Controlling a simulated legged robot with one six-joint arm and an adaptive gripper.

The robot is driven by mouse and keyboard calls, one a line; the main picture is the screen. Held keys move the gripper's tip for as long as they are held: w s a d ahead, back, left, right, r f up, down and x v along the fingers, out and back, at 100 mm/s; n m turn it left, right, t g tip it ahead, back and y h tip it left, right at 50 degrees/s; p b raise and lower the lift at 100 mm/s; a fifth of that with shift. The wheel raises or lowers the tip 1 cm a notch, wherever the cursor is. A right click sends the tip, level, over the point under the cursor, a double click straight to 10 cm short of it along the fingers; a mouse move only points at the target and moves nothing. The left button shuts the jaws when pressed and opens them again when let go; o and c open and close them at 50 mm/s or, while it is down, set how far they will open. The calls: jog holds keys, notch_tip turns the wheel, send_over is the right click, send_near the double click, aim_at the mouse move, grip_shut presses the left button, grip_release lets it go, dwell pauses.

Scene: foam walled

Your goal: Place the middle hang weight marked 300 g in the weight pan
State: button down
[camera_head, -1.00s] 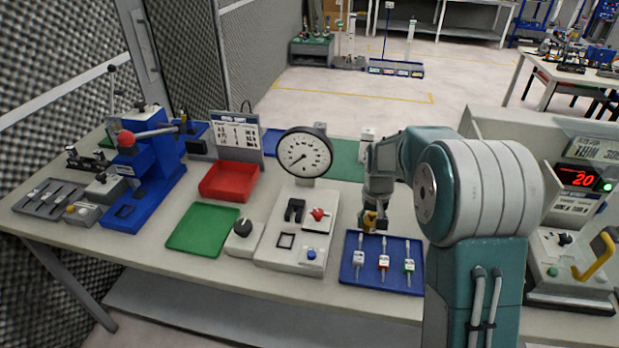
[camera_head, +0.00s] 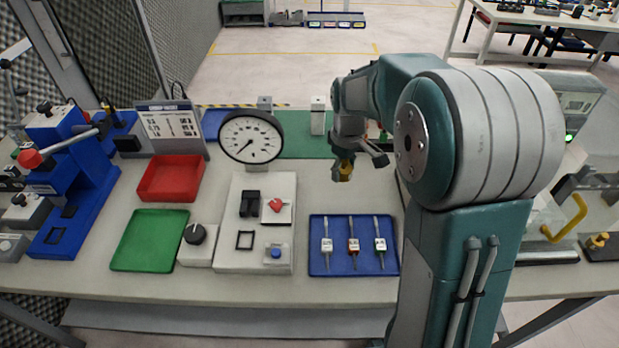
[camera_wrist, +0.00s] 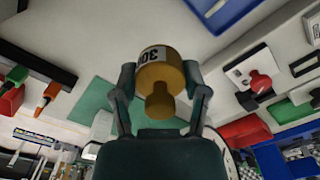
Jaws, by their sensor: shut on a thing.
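My gripper (camera_wrist: 159,82) is shut on a brass hang weight (camera_wrist: 164,72) with a narrower knob. Its white label shows a partly hidden, turned number starting with "30". In the head view, my gripper (camera_head: 346,160) holds the brass weight (camera_head: 344,172) above the bench, behind the blue tray and apart from it. Another brass piece (camera_head: 598,241) sits on a dark block at the far right; its marking is too small to read. I cannot tell which thing is the weight pan.
The blue tray (camera_head: 316,268) holds several small labelled tools. A dial-gauge fixture (camera_head: 225,255), green tray (camera_head: 148,240) and red bin (camera_head: 170,180) stand left. A yellow handle (camera_head: 570,218) rises from the right station.

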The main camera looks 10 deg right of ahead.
jog(key=w+a+f, duration=0.2)
jog(key=w, duration=0.1)
send_over(318, 185)
jog(key=f, duration=0.5)
jog(key=shift+s+d, duration=0.1)
jog(key=shift+s, duration=0.1)
jog(key=shift+w+f, duration=0.15)
jog(key=shift+f, duration=1.55)
jog(key=shift+c, duration=0.5)
grip_release()
jog(key=shift+f, duration=0.1)
